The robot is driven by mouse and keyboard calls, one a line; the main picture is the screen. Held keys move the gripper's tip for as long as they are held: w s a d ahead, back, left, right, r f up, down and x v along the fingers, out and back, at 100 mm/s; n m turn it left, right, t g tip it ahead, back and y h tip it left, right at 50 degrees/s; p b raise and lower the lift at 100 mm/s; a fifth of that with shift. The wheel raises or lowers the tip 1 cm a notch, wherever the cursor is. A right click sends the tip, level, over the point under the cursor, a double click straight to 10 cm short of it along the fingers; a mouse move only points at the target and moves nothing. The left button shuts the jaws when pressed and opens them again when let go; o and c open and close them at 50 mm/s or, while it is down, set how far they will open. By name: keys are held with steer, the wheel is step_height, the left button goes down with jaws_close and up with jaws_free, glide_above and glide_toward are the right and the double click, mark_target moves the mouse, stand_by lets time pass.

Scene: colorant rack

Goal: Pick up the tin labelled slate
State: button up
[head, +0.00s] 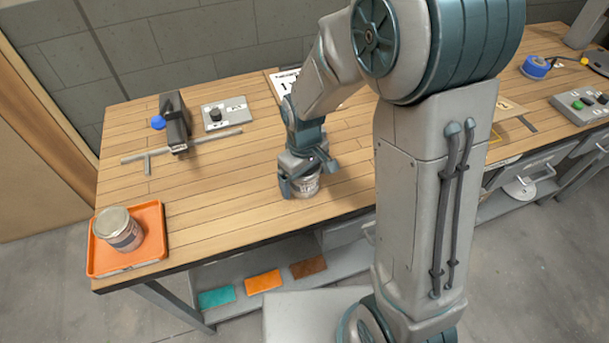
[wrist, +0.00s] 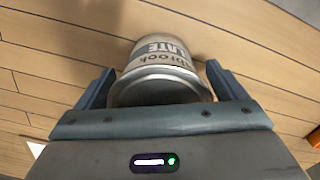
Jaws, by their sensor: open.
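The slate tin (wrist: 158,68) is a pale round can with a metal lid; part of its label, ending in "LATE", reads upside down in the wrist view. It stands on the wooden bench, and in the head view the tin (head: 306,185) is partly hidden by my gripper. My gripper (head: 303,188) is low over the bench at the tin. In the wrist view the two fingers of my gripper (wrist: 155,88) are open, one on each side of the tin, with a gap visible on both sides.
An orange tray (head: 98,257) at the bench's left front corner holds another tin (head: 118,230). A dark upright device (head: 175,122) and a switch box (head: 227,113) stand further back. Colour swatches (head: 263,282) lie on a lower shelf. Bench between tray and gripper is clear.

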steer(key=c, duration=1.2)
steer(key=shift+o, duration=0.2)
steer(key=shift+r, duration=0.1)
